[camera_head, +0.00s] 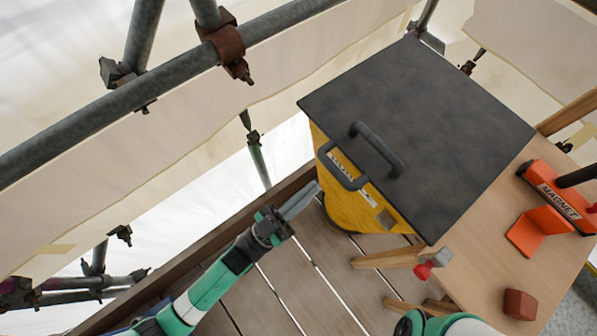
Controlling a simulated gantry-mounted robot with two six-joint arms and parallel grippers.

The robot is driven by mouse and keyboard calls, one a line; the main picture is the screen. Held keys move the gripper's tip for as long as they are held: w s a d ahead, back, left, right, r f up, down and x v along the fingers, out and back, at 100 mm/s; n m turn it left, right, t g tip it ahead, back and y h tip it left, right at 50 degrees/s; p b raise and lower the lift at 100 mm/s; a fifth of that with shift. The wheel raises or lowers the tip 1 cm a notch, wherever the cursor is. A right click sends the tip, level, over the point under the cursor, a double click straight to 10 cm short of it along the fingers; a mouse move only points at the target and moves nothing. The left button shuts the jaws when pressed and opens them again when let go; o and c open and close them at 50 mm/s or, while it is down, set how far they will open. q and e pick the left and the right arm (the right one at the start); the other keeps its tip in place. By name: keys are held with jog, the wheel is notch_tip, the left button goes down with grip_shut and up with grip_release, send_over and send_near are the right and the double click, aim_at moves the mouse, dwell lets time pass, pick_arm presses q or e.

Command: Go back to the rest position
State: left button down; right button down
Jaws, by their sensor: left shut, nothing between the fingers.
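My left gripper (314,188) reaches up from the lower left, over the plank floor. Its fingers are closed together and hold nothing. The fingertips are just left of a yellow container (354,207) with a dark flat lid (420,125); I cannot tell whether they touch it. Part of my right arm, teal and white, shows at the bottom edge, right of centre; its gripper is out of view.
A wooden table (486,262) at the right holds an orange magnet tool (560,205) and a small reddish-brown block (520,304). A dark handle (362,156) sticks out at the container's front. Scaffold tubes (165,85) cross the upper left. Planks (300,285) below are clear.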

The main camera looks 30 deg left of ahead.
pick_arm(q)
jog(key=shift+s+a+f, duration=0.2)
jog(key=shift+s+f, duration=0.35)
jog(key=shift+f, duration=0.1)
jog(key=shift+s+a+f, duration=0.2)
jog(key=shift+s+f, duration=0.3)
jog(key=shift+f, duration=0.1)
jog(key=shift+r, duration=0.15)
